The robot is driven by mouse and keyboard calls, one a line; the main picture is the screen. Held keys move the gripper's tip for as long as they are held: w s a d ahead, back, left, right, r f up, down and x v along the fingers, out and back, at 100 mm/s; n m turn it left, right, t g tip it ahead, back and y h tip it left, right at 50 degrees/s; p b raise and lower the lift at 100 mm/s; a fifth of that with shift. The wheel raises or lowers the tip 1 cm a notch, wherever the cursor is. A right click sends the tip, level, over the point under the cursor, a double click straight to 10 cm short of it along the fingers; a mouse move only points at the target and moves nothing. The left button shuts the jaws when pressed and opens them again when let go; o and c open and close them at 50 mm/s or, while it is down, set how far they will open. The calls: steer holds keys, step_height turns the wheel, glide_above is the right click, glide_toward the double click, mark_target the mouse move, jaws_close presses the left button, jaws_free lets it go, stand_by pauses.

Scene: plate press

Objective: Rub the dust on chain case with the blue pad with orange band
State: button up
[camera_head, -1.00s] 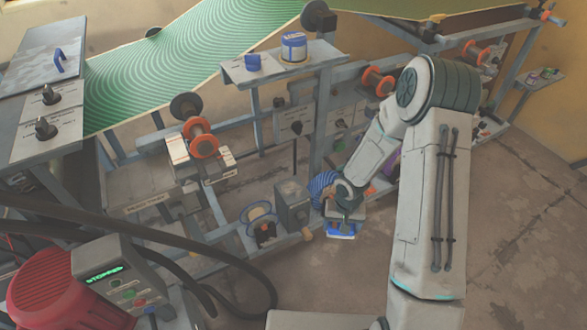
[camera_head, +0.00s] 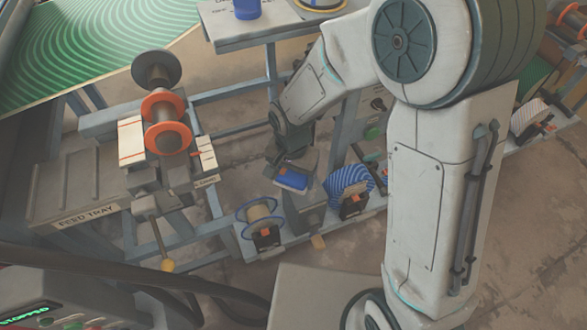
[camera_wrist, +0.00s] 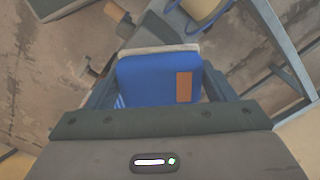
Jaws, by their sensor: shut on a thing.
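The blue pad with an orange band (camera_wrist: 155,78) is between my gripper's fingers (camera_wrist: 165,90) in the wrist view. The band shows as an orange patch on the pad's right side, and a pale layer lies along its far edge. In the head view my gripper (camera_head: 292,160) is shut on the pad (camera_head: 291,180), in the air above the low rail. A grey box (camera_head: 305,215) stands on the rail just below the pad. It may be the chain case, but no label on it is readable. I cannot make out dust on it, and its top is partly hidden.
A spool with blue rims (camera_head: 262,215) sits left of the box, and a blue striped roll (camera_head: 350,183) sits close on its right. A feed tray (camera_head: 90,217) and an orange-flanged spool (camera_head: 167,130) are at left.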

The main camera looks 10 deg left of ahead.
steer(key=b, duration=0.4)
glide_above(293, 197)
steer(key=shift+f, duration=2.8)
steer(key=shift+f+b, duration=0.8)
steer(key=shift+f, duration=0.2)
